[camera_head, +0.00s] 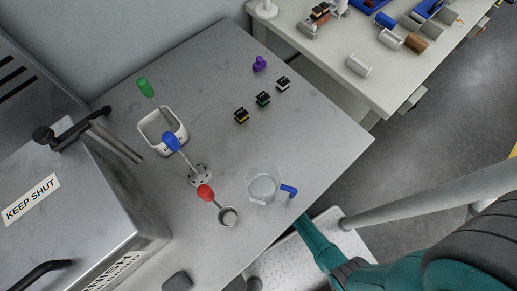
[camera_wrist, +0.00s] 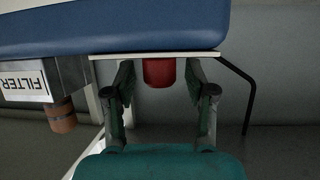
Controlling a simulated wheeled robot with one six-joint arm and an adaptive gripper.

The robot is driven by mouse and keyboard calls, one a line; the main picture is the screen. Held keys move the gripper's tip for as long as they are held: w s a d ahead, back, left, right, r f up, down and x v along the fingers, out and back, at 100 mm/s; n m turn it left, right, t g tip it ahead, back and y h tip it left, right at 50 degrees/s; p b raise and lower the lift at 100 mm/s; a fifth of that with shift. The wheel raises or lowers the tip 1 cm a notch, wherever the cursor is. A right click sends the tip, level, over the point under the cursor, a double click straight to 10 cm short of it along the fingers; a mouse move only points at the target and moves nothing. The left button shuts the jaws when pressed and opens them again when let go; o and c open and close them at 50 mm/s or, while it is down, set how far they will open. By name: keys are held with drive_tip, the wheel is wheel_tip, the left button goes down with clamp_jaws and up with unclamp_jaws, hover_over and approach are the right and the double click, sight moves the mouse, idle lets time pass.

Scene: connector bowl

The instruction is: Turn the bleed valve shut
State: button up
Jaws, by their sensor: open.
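My gripper (camera_wrist: 160,98) is open in the wrist view, with one finger on each side. A short red cylinder (camera_wrist: 159,72) hangs beyond and between the fingertips, under a pale-edged blue surface. I cannot tell whether the fingers touch it. A brown ribbed knob (camera_wrist: 62,116) hangs at the left, below a box labelled FILTER (camera_wrist: 30,83). No label shows which of these is the bleed valve. In the head view my gripper is not seen, and neither the red cylinder nor the brown knob can be made out.
The blue surface (camera_wrist: 130,28) spans above my fingers, and a black bent rod (camera_wrist: 249,95) hangs at the right. In the head view, a grey bench (camera_head: 330,145) holds coloured-handled utensils, a white basket (camera_head: 147,128), a clear jug (camera_head: 262,184) and small connectors. A KEEP SHUT box stands left.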

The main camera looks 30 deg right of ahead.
drive_tip(key=shift+c, duration=0.2)
clamp_jaws()
drive_tip(key=shift+n+g+y, duration=0.4)
drive_tip(key=shift+n+y, duration=1.2)
drive_tip(key=shift+y, duration=0.2)
drive_tip(key=n+g+y, duration=0.1)
drive_tip(key=n+y, duration=0.2)
drive_tip(key=shift+d+g, duration=0.1)
drive_tip(key=shift+g, duration=0.2)
drive_tip(key=shift+n+g+y, duration=1)
drive_tip(key=shift+n+y, duration=0.2)
drive_tip(key=shift+n, duration=0.1)
drive_tip(key=shift+o, duration=0.2)
unclamp_jaws()
